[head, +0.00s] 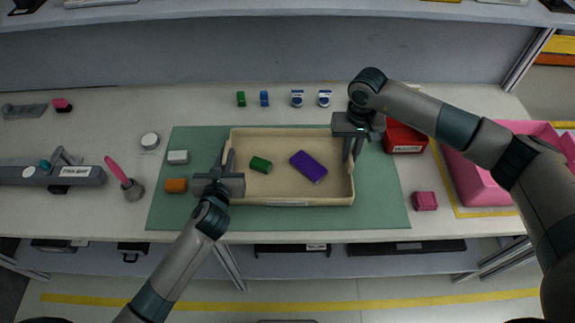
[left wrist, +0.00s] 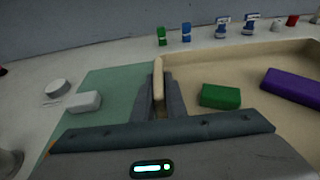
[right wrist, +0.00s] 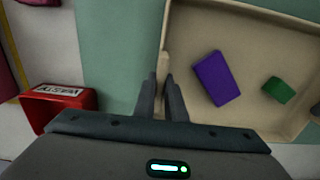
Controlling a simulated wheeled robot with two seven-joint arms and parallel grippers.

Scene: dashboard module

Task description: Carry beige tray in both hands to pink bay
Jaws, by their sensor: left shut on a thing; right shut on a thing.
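The beige tray (head: 290,133) is on the green mat (head: 390,205) in the middle of the bench, with a green block (head: 261,164) and a purple block (head: 308,166) lying in it. My left gripper (head: 226,165) is shut on the tray's left wall, which stands between its fingers in the left wrist view (left wrist: 158,85). My right gripper (head: 352,148) is shut on the tray's right wall, also seen between the fingers in the right wrist view (right wrist: 165,75). The pink bay (head: 478,185) is at the far right, partly hidden by my right arm.
A red waste box (head: 404,137) stands just right of the mat, and a dark pink block (head: 425,201) lies in front of it. A white block (head: 178,157) and an orange block (head: 176,186) lie left of the tray. Several small items, including a green one (head: 241,99), line the back.

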